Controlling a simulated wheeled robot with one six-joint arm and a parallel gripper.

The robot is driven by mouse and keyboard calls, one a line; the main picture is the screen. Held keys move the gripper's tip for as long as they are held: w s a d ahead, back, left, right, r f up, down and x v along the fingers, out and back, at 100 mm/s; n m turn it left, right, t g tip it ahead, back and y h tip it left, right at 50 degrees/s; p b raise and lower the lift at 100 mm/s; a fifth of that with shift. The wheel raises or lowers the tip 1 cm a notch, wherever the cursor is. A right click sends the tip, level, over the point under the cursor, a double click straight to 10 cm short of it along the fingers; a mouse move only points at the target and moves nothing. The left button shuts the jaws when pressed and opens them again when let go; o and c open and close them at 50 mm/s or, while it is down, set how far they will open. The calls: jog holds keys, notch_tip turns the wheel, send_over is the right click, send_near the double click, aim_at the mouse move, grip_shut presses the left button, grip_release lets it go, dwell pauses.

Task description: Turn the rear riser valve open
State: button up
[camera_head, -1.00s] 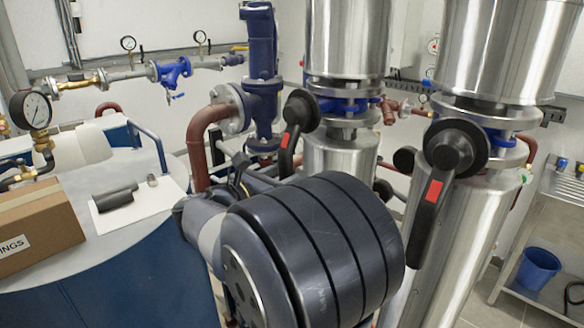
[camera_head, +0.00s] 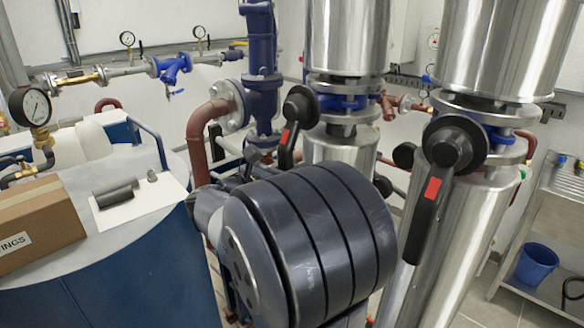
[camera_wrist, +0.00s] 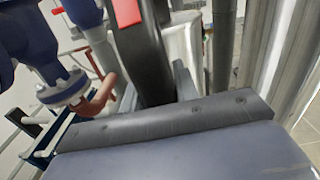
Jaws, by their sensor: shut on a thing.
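The rear riser valve (camera_head: 350,103) sits on the farther steel riser, a blue body between steel flanges. Its black lever handle (camera_head: 288,146) with a red mark hangs down, tilted slightly to the left at its lower end. In the wrist view the handle (camera_wrist: 145,55) runs down between the fingers of my gripper (camera_wrist: 156,88). My gripper is shut on this handle. In the head view my dark arm link hides the gripper and the place where it holds the handle.
The nearer riser (camera_head: 487,60) stands at the right with a similar black, red-marked handle (camera_head: 432,190), close to my arm. A blue pump pipe (camera_head: 262,70) and red-brown elbow (camera_head: 197,140) are at the left. A cardboard box (camera_head: 38,225) lies on the blue tank.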

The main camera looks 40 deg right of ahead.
grip_shut()
jog(key=shift+w+m+b, duration=0.3)
jog(key=shift+w+m, duration=0.2)
jog(key=o, duration=0.8)
grip_release()
jog(key=a+b, duration=0.2)
jog(key=a, duration=0.9)
jog(key=shift+s, duration=0.4)
jog(key=shift+d, duration=0.15)
